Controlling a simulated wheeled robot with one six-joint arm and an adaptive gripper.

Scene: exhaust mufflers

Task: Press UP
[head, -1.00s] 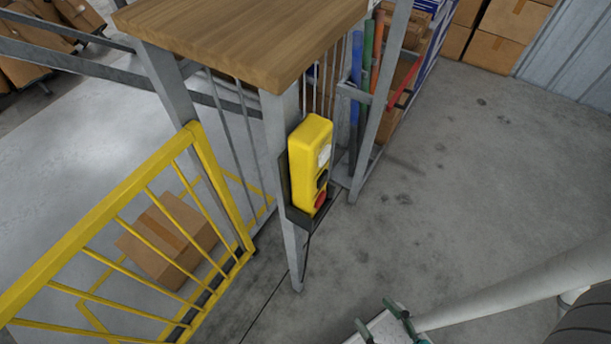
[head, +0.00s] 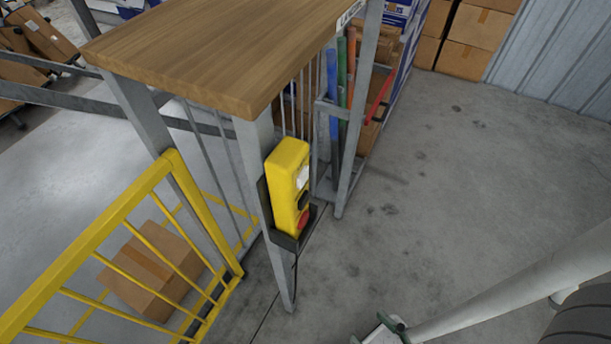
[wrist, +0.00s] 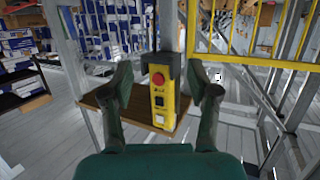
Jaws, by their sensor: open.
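A yellow push-button control box (head: 288,188) hangs in a dark holder on a grey post under the wooden tabletop. In the head view, its face has a white button (head: 302,177) on top, a black one (head: 303,200) in the middle and a red one (head: 303,219) at the bottom. The wrist view shows the box upside down, with the white button (wrist: 160,118) lowest. Labels are too small to read. My gripper (wrist: 164,82) is open and empty, its fingers on either side of the box in that view, apparently short of it. In the head view, only part of my gripper (head: 392,326) shows at the bottom edge.
The wooden tabletop (head: 215,50) overhangs the box. A yellow rail gate (head: 100,245) stands to the left, with a cardboard box (head: 150,270) behind it. A rack with coloured tubes (head: 342,90) stands behind the post. The floor (head: 470,170) to the right is clear.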

